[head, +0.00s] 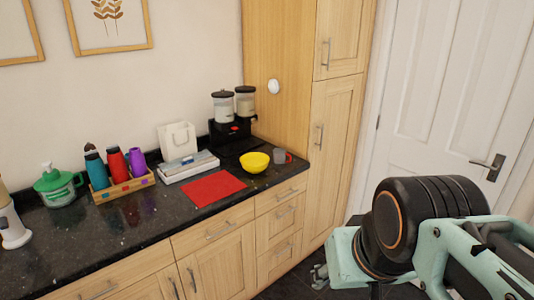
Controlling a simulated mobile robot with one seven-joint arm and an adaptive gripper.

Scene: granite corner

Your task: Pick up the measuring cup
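A clear jug with a green lid and a side handle (62,186) stands at the left of the dark counter; it looks most like the measuring cup, though no markings can be read. A small grey cup with a reddish part (280,157) stands at the right, beside a yellow bowl (255,162). My arm fills the lower right. What seems to be my gripper (319,278) shows as a small grey part low in the picture, mostly hidden by the arm. It is well away from both vessels, and its opening cannot be made out.
The dark counter (120,232) also holds a crate of bottles (122,187), a white bag (178,141), a flat box (188,166), a red mat (214,188) and a dispenser (232,118). A tall wooden cabinet (335,150) stands right. The counter's front left is clear.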

